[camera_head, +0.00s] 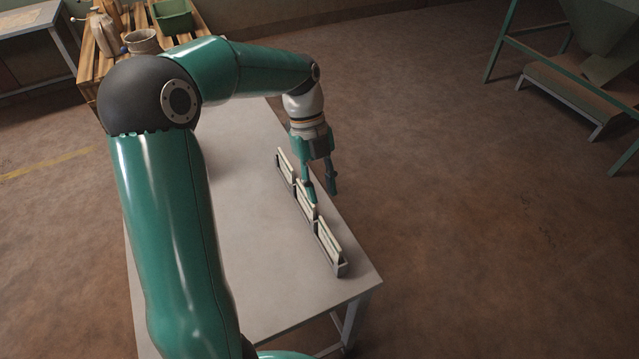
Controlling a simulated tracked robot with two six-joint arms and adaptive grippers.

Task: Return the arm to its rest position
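My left arm is teal with dark joints and reaches across the table (250,240) from the left. My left gripper (322,192) points down over the right edge of the table. Its two fingers are apart, with nothing visible held between them. Several narrow grey racks with pale upright plates stand in a row along that edge: a far rack (286,165), a middle one partly behind a finger, and a near rack (331,248). One finger overlaps the middle rack in view; I cannot tell whether they touch. My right gripper is not in view.
A wooden pallet at the back left carries a green bin (174,17), a pot (143,41) and a pale canister (104,35). Another table (35,20) is at the far left. A teal-framed hopper stand (575,85) is at the upper right. The floor between is clear.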

